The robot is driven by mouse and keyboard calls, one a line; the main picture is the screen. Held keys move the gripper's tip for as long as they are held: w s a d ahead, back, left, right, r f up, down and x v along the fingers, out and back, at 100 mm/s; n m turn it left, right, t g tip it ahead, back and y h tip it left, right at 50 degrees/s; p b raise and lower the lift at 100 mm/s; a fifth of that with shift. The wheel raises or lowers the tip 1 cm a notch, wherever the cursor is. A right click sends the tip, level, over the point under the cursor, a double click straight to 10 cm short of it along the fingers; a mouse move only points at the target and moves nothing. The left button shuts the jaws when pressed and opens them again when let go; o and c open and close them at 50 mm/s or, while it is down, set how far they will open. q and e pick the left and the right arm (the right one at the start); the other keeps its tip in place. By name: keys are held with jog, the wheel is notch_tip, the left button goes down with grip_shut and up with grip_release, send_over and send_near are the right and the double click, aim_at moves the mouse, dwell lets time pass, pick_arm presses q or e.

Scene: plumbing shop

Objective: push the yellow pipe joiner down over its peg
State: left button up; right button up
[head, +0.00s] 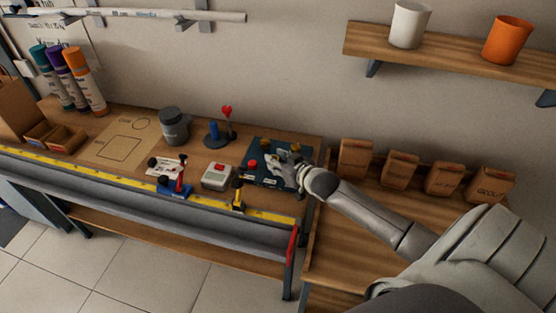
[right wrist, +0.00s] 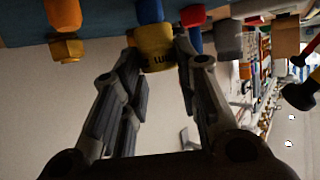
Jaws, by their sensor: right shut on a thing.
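My right gripper (head: 284,163) is at the dark teal board (head: 262,179) on the bench in the head view. In the right wrist view, the yellow pipe joiner (right wrist: 153,42) is between the fingertips of that gripper (right wrist: 160,62), which is shut on it. A blue cylindrical part (right wrist: 149,12) is directly in line with the joiner, on the board side. I cannot tell how far the joiner sits over a peg. My left gripper is not in view.
An orange part with a brass-coloured end (right wrist: 67,48) and a red part (right wrist: 193,16) flank the joiner. A red-buttoned box (head: 217,177) and a yellow clamp (head: 239,196) stand left of the board. Brown packets (head: 355,158) stand to the right.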

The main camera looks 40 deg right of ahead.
jog(key=shift+f+b, duration=0.35)
jog(key=shift+f, duration=0.3)
jog(key=shift+f, duration=0.1)
jog(key=o, duration=0.8)
jog(key=shift+s, duration=0.1)
jog(key=v, duration=1.2)
